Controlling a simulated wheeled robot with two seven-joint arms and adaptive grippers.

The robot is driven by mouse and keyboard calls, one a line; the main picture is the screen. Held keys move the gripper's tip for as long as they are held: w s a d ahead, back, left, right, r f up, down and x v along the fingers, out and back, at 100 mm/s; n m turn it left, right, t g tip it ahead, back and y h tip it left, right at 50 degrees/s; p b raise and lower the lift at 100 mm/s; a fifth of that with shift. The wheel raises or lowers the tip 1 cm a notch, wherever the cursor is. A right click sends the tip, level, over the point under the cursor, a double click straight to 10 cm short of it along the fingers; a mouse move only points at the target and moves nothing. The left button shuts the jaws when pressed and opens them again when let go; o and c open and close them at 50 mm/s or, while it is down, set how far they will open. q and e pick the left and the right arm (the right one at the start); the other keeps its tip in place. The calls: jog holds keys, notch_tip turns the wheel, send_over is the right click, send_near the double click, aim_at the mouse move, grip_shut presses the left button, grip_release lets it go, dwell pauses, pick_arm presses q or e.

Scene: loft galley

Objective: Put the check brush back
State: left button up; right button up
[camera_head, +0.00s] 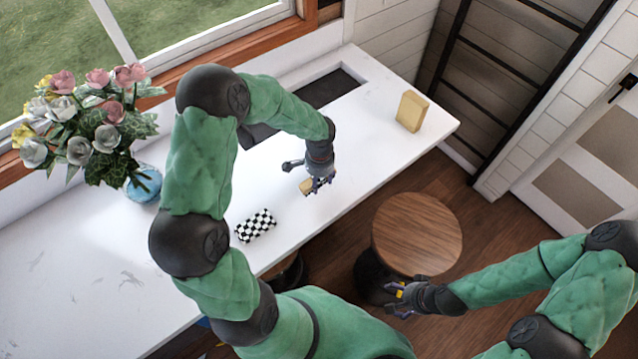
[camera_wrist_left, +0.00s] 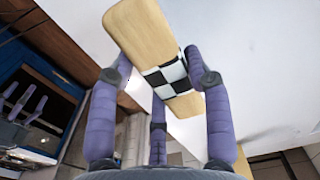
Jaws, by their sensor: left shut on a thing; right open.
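The check brush is a pale wooden piece with a black-and-white checked band. My left gripper (camera_head: 317,186) is shut on it, and its wooden end (camera_head: 305,187) shows at the fingers over the white counter. In the left wrist view, the brush (camera_wrist_left: 140,30) lies slanted between the purple fingers (camera_wrist_left: 155,80), with the checked band close to them. I cannot tell whether the brush touches the counter. My right gripper (camera_head: 398,291) is open and empty, beside the round stool and away from the counter.
A checked black-and-white block (camera_head: 256,225) lies on the counter (camera_head: 345,140) near its front edge. A tan block (camera_head: 411,111) stands at the far right end. A dark recessed sink (camera_head: 330,88) and a flower vase (camera_head: 143,184) are behind. A wooden stool (camera_head: 417,232) stands in front.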

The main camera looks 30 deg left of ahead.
aim_at(319, 185)
pick_arm(q)
jog(key=shift+w+a+f+p, duration=0.1)
jog(key=shift+f+p, duration=0.1)
jog(key=shift+f, duration=0.75)
jog(key=shift+w+a+f+p, duration=0.1)
jog(key=shift+f+p, duration=0.05)
jog(key=shift+f, duration=0.75)
jog(key=shift+s, duration=0.1)
jog(key=o, duration=1.1)
jog(key=shift+f, duration=0.1)
notch_tip(319, 185, up, 12)
jog(key=shift+d+r+b, duration=0.1)
jog(key=shift+r+b, duration=0.05)
jog(key=shift+b, duration=0.35)
